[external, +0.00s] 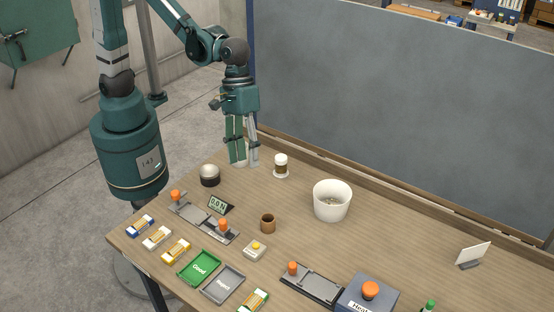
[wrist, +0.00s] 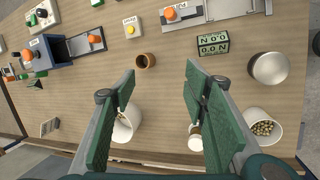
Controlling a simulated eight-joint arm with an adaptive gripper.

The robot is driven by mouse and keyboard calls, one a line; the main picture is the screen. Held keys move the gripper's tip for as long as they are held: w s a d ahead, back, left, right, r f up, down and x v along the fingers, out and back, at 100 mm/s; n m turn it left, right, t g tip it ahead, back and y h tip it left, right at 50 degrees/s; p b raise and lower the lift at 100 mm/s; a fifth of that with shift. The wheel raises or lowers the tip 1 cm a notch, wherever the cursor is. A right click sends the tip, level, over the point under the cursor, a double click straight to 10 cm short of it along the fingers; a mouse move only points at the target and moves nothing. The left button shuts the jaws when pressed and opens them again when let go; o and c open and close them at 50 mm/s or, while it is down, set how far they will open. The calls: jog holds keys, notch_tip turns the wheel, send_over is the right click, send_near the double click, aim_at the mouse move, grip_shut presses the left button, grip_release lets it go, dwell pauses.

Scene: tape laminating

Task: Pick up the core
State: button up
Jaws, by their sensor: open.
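The core, a short brown hollow cylinder (external: 267,224), stands upright on the wooden table near the middle of the external view. It also shows in the wrist view (wrist: 146,61), beyond my fingertips and a little left of midway between them. My gripper (external: 243,164) is above the back left part of the table, behind and left of the core, apart from it. In the wrist view my gripper (wrist: 160,78) has its two green fingers spread wide with nothing between them. The core is not hidden in either view.
A white bucket (external: 331,204) stands right of the core. A brown jar with a white lid (external: 281,168) and a domed pot (external: 210,176) are near my gripper.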

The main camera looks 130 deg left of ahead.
aim_at(266, 233)
jog(key=w+f+n+g+h+p, duration=0.1)
jog(key=w+f+n+p, duration=0.2)
jog(key=w+f+n, duration=0.3)
jog(key=w+f, duration=0.3)
jog(key=f, duration=0.1)
jog(key=shift+d+f+g+h, duration=0.15)
jog(key=shift+g+h, duration=0.15)
jog(key=shift+g, duration=0.1)
jog(key=shift+w, duration=0.1)
jog(key=shift+x, duration=1.25)
jog(key=shift+x, duration=2.6)
jog(key=shift+w, duration=0.1)
